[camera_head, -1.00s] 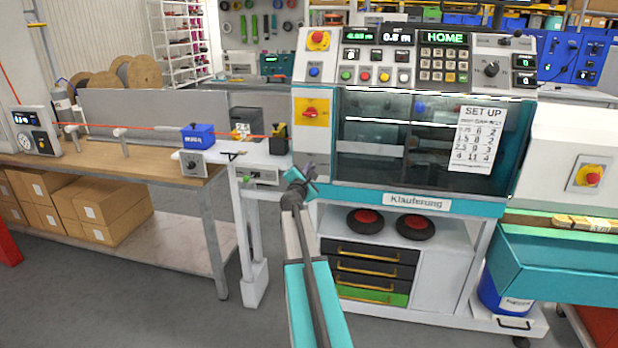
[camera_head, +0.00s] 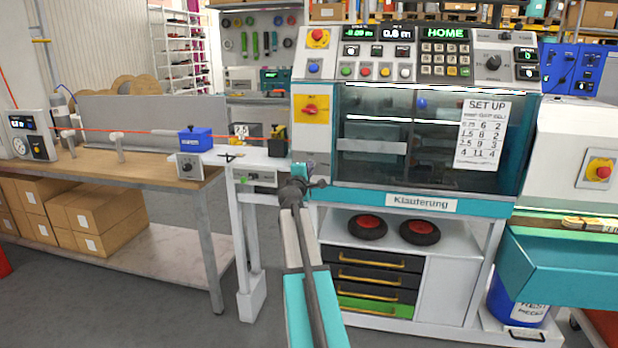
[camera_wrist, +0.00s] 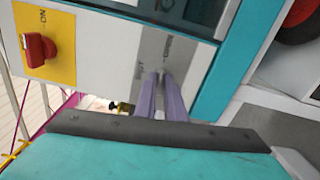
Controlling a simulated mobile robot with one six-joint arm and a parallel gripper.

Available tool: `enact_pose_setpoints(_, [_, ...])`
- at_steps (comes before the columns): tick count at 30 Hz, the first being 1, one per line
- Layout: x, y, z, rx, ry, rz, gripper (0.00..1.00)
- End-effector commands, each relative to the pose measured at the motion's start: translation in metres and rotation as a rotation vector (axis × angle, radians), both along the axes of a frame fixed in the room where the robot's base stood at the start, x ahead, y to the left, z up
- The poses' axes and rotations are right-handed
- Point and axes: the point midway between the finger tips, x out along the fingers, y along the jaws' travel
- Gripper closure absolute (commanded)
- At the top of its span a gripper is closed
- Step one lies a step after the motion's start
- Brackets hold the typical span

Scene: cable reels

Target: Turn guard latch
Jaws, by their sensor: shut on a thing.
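My gripper (camera_head: 305,180) is at the lower left corner of the machine's front, beside the dark guard window (camera_head: 380,145). In the wrist view, the two purple-grey fingers (camera_wrist: 163,98) are close together, with their tips against a grey label plate (camera_wrist: 154,48) lettered on both sides of them. They are shut on the guard latch, a small part mostly hidden between the tips. In the head view my own wrist covers the latch, so I cannot tell its angle there.
A red rotary knob on a yellow plate (camera_head: 310,109) sits above my gripper; it also shows in the wrist view (camera_wrist: 38,47). A white side table (camera_head: 252,157) is close on the left. The teal rail with the name plate (camera_head: 421,203) runs to the right.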

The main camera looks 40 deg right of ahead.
Motion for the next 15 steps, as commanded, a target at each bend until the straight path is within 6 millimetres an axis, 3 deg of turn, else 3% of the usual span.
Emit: enact_pose_setpoints(15, [-0.0015, -0.0005, -0.0025, 0.073, -0.112, -0.004, 1.0])
